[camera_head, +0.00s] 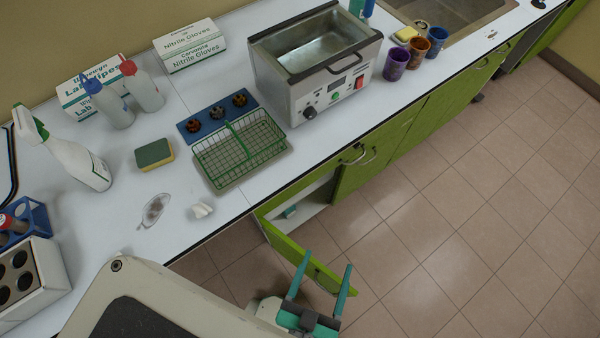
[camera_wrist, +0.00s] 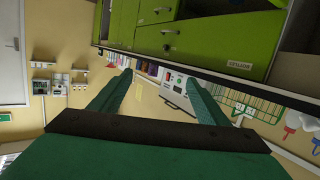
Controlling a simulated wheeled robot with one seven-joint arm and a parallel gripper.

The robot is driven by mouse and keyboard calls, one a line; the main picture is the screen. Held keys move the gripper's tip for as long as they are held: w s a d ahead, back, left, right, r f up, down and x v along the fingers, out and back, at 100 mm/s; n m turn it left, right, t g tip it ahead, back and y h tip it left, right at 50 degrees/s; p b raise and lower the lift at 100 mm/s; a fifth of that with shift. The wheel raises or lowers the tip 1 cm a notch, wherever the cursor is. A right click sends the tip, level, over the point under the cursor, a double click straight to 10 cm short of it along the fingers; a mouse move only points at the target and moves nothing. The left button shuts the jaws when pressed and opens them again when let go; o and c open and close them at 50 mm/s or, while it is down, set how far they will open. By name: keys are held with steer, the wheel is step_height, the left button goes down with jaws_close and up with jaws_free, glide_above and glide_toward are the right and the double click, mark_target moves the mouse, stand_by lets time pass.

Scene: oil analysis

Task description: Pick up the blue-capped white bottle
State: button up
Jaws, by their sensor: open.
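The blue-capped white bottle (camera_head: 112,107) stands upright on the white counter in the head view, in front of a Lab Wipes box and beside a red-capped white bottle (camera_head: 146,90). In the wrist view, small blue and red cap-like shapes (camera_wrist: 290,131) show at the right edge; the blue one may be this bottle's cap.
A spill and crumpled white piece lie near the front.

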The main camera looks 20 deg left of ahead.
steer(key=w+d+f+n+g+y, duration=0.2)
steer(key=w+d+f, duration=0.2)
steer(key=w+f, duration=0.5)
steer(key=w+d+f+n+g+y, duration=0.1)
steer(key=w+d+f+n+g, duration=0.15)
steer(key=w+d+f, duration=0.55)
steer(key=w+a+f+t+h, duration=0.1)
steer(key=w+a+f, duration=0.4)
steer(key=w+f, duration=0.5)
steer(key=w+a+f+n+t+y, duration=0.1)
steer(key=w+a+f+y, duration=0.15)
steer(key=a, duration=0.45)
steer(key=w+a+f+t+y, duration=0.1)
steer(key=w+a, duration=0.2)
steer(key=a, duration=0.4)
steer(key=s+a+n+g+y, duration=0.1)
steer(key=s+a+n+y, duration=0.1)
steer(key=a+y, duration=0.35)
steer(key=s+a+n+g+y, duration=0.1)
steer(key=s+a+y, duration=0.15)
steer(key=a, duration=0.65)
steer(key=x, duration=1)
steer(key=shift+a+f+h, duration=0.35)
steer(key=shift+f, duration=0.15)
steer(key=shift+w, duration=0.1)
steer(key=shift+c, duration=0.2)
